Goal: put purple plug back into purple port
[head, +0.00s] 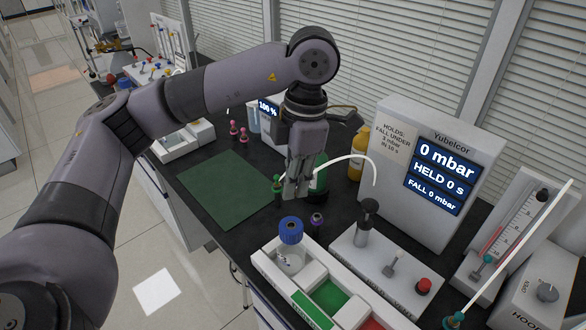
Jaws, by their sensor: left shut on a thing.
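My left gripper (296,190) points down over the black bench at mid-picture. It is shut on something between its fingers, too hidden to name. A small purple-topped piece with a dark body (317,219) stands on the bench just right of and in front of the fingertips, apart from them. I cannot tell whether it is the purple plug or the purple port. A green-topped small piece (278,185) stands close beside the left finger. A green bottle (321,182) is partly hidden behind the gripper. My right gripper is out of view.
A white tray (262,262) in front holds a blue-capped jar (291,242). A white pressure unit (391,150) reads 0 mbar. A white tube (350,158) arcs right of the gripper. Pink pieces (244,135) stand behind. The green mat (215,190) at left is clear.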

